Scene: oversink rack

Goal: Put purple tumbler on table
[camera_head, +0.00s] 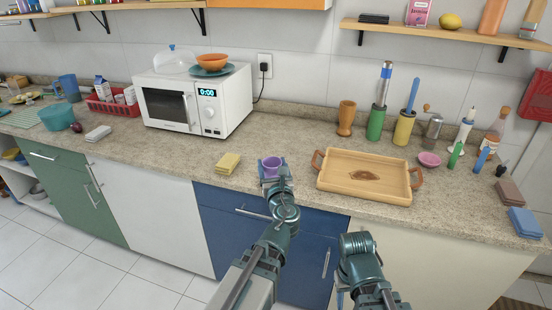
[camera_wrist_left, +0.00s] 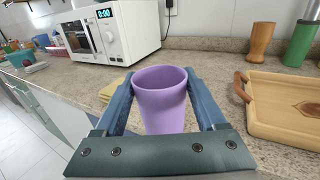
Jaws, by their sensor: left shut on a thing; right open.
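The purple tumbler (camera_head: 272,165) is upright at the front edge of the speckled stone counter (camera_head: 170,150), left of a wooden tray. In the left wrist view the tumbler (camera_wrist_left: 161,100) stands between the two fingers. My left gripper (camera_head: 274,175) is shut on the tumbler, one finger on each side. Whether the tumbler's base touches the counter is hidden by the gripper. My right gripper (camera_head: 357,243) is open and empty, low in front of the cream cabinet, away from the counter top.
The wooden tray (camera_head: 335,187) lies right of the tumbler. A yellow sponge stack (camera_head: 228,164) lies to its left. A white microwave (camera_head: 192,100) stands behind left. A wooden cup (camera_head: 346,118) and green holder (camera_head: 376,122) stand behind. The counter behind the tumbler is clear.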

